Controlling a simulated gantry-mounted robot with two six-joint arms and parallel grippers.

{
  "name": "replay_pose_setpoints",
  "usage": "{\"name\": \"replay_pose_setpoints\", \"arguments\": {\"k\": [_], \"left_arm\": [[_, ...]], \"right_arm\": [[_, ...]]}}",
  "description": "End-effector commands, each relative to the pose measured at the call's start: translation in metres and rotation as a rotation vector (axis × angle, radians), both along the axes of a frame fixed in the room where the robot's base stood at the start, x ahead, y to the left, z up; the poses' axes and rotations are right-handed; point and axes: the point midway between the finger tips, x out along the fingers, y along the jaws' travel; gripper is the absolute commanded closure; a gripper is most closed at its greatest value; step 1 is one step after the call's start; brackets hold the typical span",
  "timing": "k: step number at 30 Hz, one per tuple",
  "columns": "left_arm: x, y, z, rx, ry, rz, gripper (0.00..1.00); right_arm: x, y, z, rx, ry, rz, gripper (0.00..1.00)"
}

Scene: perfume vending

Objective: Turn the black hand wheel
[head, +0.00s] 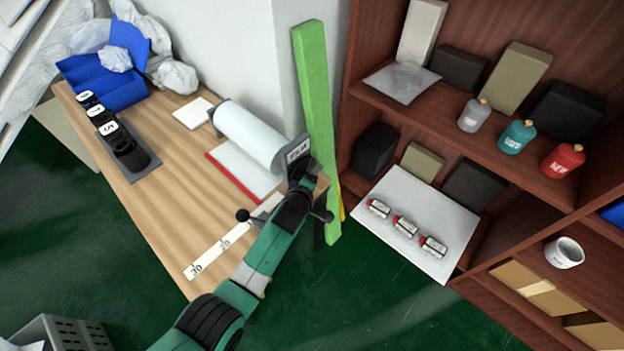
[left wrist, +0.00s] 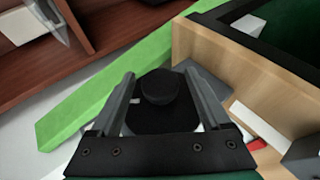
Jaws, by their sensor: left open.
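In the left wrist view, a black rounded part that looks like the hand wheel (left wrist: 160,88) sits between the two grey fingers of my open left gripper (left wrist: 159,78). I cannot tell if the fingers touch it. A wider black piece lies below the round part. In the head view, my left gripper (head: 301,176) is at the right end of the wooden table, beside the white paper roll (head: 249,136). My own arm and wrist hide most of the wheel there. The right gripper is not in view.
A green upright bar (head: 318,120) stands close beside my gripper. The wooden table (head: 160,205) holds a grey tray (head: 142,170) with black bottles. Brown shelves (head: 470,140) at right hold bottles and boxes. A white board (head: 432,215) carries three small bottles.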

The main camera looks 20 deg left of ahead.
Motion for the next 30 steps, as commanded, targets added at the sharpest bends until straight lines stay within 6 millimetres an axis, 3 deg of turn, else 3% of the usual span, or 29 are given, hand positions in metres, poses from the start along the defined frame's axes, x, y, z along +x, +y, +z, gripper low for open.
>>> {"name": "replay_pose_setpoints", "arguments": {"k": [8, 18, 24, 30], "left_arm": [[-0.018, -0.002, 0.017, 0.000, 0.000, 0.000, 0.20], [-0.076, -0.010, 0.054, -0.001, 0.000, -0.001, 0.20], [-0.095, -0.012, 0.062, 0.000, 0.000, -0.001, 0.20], [-0.098, -0.012, 0.062, 0.000, 0.000, 0.000, 0.20]], "right_arm": [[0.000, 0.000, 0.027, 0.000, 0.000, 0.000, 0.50], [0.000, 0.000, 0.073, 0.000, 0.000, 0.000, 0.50], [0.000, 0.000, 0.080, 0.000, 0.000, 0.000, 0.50], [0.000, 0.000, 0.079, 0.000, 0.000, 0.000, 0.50]]}}
